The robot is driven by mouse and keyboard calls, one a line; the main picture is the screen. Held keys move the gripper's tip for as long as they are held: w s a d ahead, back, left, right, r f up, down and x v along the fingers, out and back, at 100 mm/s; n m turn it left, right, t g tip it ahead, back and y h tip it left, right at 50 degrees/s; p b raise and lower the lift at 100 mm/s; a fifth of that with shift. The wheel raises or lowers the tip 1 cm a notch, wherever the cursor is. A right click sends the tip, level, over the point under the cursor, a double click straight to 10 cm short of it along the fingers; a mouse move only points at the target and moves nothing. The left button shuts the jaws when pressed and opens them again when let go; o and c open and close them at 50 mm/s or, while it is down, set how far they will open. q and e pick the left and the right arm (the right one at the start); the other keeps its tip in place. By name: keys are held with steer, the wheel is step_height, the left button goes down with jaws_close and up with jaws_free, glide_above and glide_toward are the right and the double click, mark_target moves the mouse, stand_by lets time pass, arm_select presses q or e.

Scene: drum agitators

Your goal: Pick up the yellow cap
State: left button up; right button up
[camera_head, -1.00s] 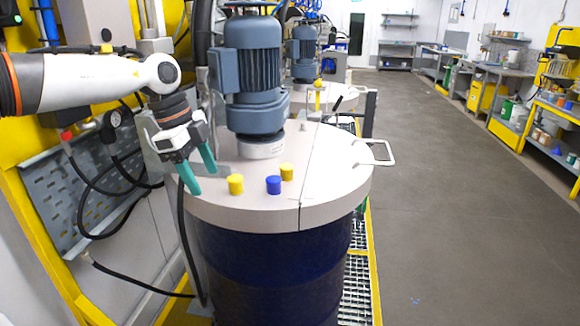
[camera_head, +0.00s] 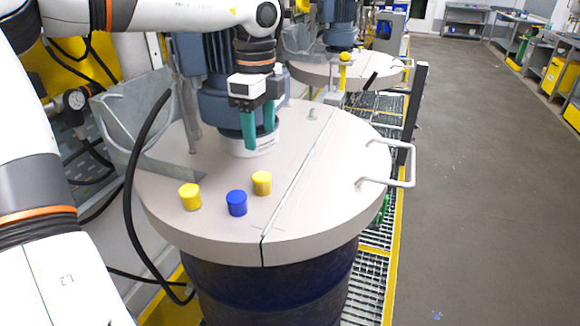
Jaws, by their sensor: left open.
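Two yellow caps stand on the round drum lid (camera_head: 330,160), one on the left (camera_head: 190,196) and one on the right (camera_head: 262,183). A blue cap (camera_head: 237,203) stands between them, a little closer to the lid's front edge. My left gripper (camera_head: 260,141) has two teal fingers pointing down, spread apart with nothing between them. It is above the lid in front of the motor, behind the right yellow cap and apart from it. My right gripper is not in view.
The blue-grey motor (camera_head: 212,100) stands at the lid's back, partly hidden by my arm. A black hose (camera_head: 131,200) runs along the left side. A metal handle (camera_head: 400,165) sticks out at the right. The lid's front right is clear.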

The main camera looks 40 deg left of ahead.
arm_select(q)
steer(key=p, duration=0.2)
glide_above(262, 176)
steer(key=f, duration=0.5)
steer(key=shift+s+f, duration=0.2)
steer(key=shift+s, duration=0.15)
steer(key=shift+w+f, duration=0.15)
steer(key=shift+f, duration=0.2)
step_height(262, 176, down, 2)
steer(key=shift+d+p, duration=0.1)
steer(key=shift+p, duration=1.1)
step_height(262, 176, down, 2)
steer(key=shift+w+f+p, duration=0.1)
steer(key=shift+f+p, duration=0.1)
steer(key=shift+p, duration=0.25)
steer(key=shift+w+f, duration=0.1)
steer(key=shift+f, duration=0.4)
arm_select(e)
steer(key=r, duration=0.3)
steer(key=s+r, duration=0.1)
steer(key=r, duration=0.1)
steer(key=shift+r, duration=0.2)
